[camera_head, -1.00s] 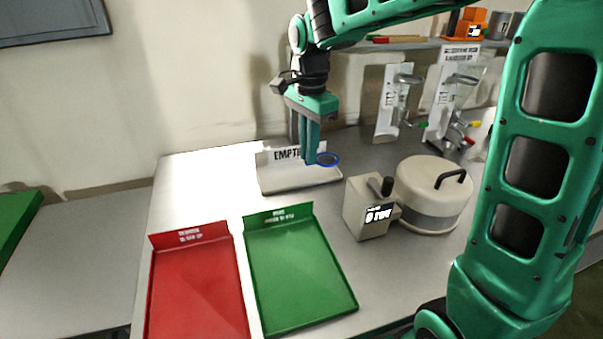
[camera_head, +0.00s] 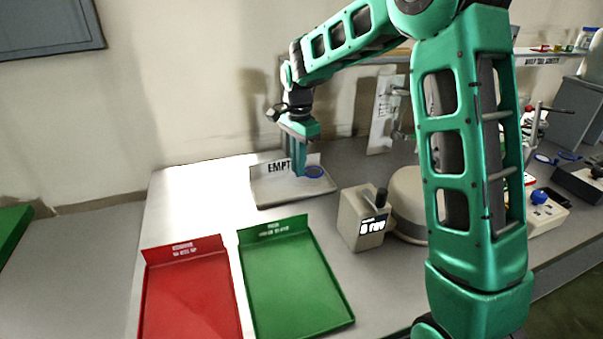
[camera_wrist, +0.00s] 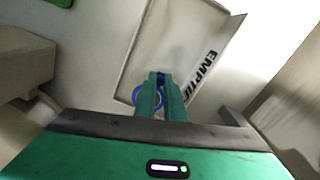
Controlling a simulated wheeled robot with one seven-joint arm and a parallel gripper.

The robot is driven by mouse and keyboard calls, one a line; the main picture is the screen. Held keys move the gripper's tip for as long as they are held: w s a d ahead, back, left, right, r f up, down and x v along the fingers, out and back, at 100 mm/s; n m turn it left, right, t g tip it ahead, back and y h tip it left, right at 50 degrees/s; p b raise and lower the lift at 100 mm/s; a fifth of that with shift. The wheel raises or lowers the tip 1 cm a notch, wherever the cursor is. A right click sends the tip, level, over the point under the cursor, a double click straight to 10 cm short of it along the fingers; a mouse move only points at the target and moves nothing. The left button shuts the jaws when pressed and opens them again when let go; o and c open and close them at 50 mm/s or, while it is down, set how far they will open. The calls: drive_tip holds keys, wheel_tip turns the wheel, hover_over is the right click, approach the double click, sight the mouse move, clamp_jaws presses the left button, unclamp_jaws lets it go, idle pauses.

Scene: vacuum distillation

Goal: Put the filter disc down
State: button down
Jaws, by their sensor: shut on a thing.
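The filter disc (camera_head: 314,171) shows as a blue ring at the fingertips of my gripper (camera_head: 301,172). My gripper points down and is shut on the disc's edge. In the wrist view the blue ring (camera_wrist: 147,97) is partly hidden behind the green fingers (camera_wrist: 161,85). I cannot tell whether the disc touches the tray floor.
A green tray (camera_head: 349,318) and a red tray (camera_head: 147,300) lie in front. A beige box with a small display (camera_head: 358,215) and a round drum (camera_head: 405,190) stand to the right. Bare table (camera_head: 190,200) lies left of the white tray.

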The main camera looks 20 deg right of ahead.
drive_tip(key=shift+f, duration=1.5)
drive_tip(key=c, duration=1.8)
unclamp_jaws()
drive_tip(key=shift+f, duration=0.1)
drive_tip(key=shift+c, duration=0.2)
wheel_tip(320, 180, up, 12)
